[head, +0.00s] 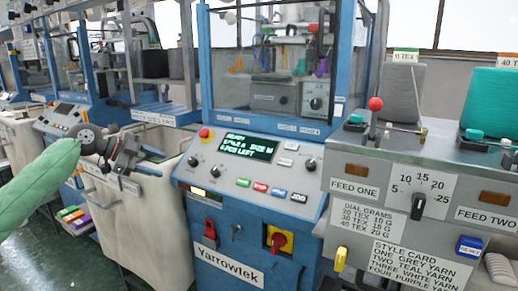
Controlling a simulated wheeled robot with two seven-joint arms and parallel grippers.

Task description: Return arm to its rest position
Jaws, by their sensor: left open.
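My left arm, in a pale green sleeve, comes in from the left edge of the head view. Its dark gripper (128,157) is open, with nothing seen between its fingers. In the picture it lies in front of the pale bin (152,215) left of the Yarrowtek machine (232,230). It appears apart from the machine's panel; its exact distance to the bin cannot be told. My right gripper is not in view.
At the right stands a grey feed unit (374,160) with a dial (418,207) and a teal yarn cone (492,98). Floor (45,260) shows at lower left.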

